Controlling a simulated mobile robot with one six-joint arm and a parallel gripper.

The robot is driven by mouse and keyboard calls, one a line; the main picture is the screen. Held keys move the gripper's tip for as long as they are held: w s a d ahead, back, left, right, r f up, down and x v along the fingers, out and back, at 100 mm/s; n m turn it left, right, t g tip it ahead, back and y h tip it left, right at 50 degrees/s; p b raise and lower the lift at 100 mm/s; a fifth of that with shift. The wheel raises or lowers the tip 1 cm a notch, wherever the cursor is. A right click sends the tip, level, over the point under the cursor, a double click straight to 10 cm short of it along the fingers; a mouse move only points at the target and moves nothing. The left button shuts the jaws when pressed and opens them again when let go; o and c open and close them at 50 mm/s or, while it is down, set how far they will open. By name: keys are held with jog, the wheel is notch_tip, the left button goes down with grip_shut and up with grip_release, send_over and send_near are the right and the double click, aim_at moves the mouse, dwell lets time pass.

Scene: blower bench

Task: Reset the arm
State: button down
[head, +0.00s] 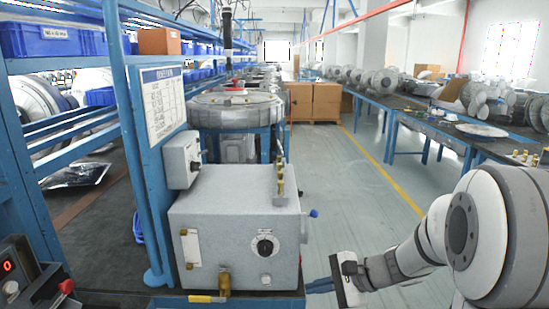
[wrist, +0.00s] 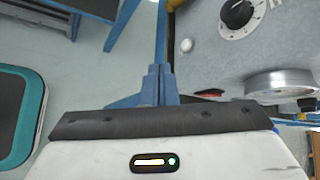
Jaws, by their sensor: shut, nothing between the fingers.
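My gripper (head: 311,286) is low at the right of the grey test box, its blue fingers pointing left toward the bench edge. In the wrist view the two blue fingers (wrist: 158,72) are together with nothing between them. The grey metal box (head: 235,225) stands on the blue bench and carries a black dial (head: 265,246), brass fittings (head: 280,180) on top and a blue knob (head: 314,213) on its right side. The dial also shows upper right in the wrist view (wrist: 237,13). I cannot tell the exact gap between the fingertips and the bench.
A yellow-handled valve (head: 207,299) is at the box's front bottom edge. A control box (head: 182,160) hangs on the blue post at left. A long blue bench (head: 408,118) with blower parts runs along the right. The grey floor aisle (head: 345,185) between is clear.

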jog(key=s+d+r+n+h+p, duration=0.2)
jog(key=s+r+n+h+p, duration=0.2)
jog(key=s, duration=0.4)
jog(key=s+d+r+n+g+h+p, duration=0.1)
jog(key=s+d+r+n+h+p, duration=0.2)
jog(key=s+r+n+h, duration=0.3)
jog(key=s+r+n+p, duration=0.1)
jog(key=s+r+n, duration=0.1)
jog(key=s+n, duration=0.1)
jog(key=shift+d+r, duration=0.15)
dwell(1.9)
